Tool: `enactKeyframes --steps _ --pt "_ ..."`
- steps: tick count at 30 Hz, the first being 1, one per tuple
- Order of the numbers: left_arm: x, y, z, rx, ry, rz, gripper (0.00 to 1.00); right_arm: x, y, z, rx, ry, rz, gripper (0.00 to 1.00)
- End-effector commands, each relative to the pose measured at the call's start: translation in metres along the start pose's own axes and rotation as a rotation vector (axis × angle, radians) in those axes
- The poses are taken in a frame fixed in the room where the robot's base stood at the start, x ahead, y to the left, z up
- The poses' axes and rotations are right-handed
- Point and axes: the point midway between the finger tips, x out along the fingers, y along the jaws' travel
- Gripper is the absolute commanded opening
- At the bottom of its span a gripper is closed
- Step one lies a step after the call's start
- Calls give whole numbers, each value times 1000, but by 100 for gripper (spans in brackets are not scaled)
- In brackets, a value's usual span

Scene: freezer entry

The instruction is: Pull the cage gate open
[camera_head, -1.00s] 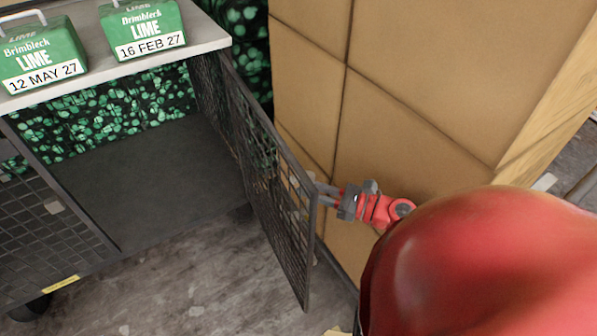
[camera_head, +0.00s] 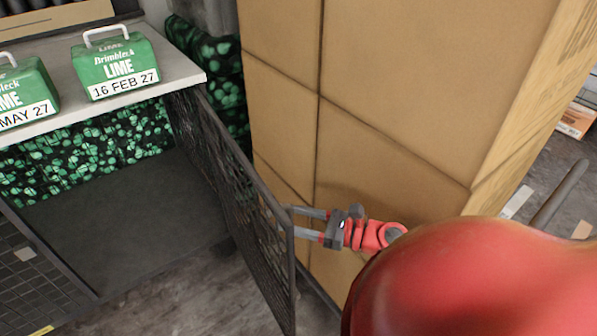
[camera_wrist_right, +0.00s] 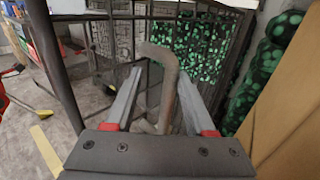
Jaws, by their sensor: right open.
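The cage gate (camera_head: 240,205) is a dark mesh panel. It stands swung out from the cage, with the cage opening and its dark floor (camera_head: 130,225) showing to its left. My right gripper (camera_head: 305,224) is open at the gate's outer edge, on the side facing the boxes. In the right wrist view, my right gripper's fingers (camera_wrist_right: 157,95) are spread, with a bent grey handle (camera_wrist_right: 166,80) between them. I see a gap beside the handle. My left gripper is not in view.
A stack of cardboard boxes (camera_head: 390,90) stands close behind the gate and my right arm. Two green lime boxes, one of them dated 16 Feb 27 (camera_head: 115,65), sit on the cage's pale top (camera_head: 165,68). Dark floor is clear below the gate.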

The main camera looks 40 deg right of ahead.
Motion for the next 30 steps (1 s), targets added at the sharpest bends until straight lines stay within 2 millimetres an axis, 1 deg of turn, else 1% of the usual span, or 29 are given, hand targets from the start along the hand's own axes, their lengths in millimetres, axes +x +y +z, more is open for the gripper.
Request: enactKeyframes --steps 1,6,15,21,24,30 --pt "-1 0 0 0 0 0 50 -4 12 -1 2 1 4 52" --pt "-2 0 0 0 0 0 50 -17 38 4 0 -2 2 52" --pt "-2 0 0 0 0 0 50 -36 80 8 2 -3 -2 52" --pt "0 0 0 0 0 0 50 -47 102 11 0 -3 -3 52" --pt "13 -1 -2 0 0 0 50 -52 114 17 4 -4 -1 52" --pt "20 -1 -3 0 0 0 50 -57 126 15 1 -2 2 52"
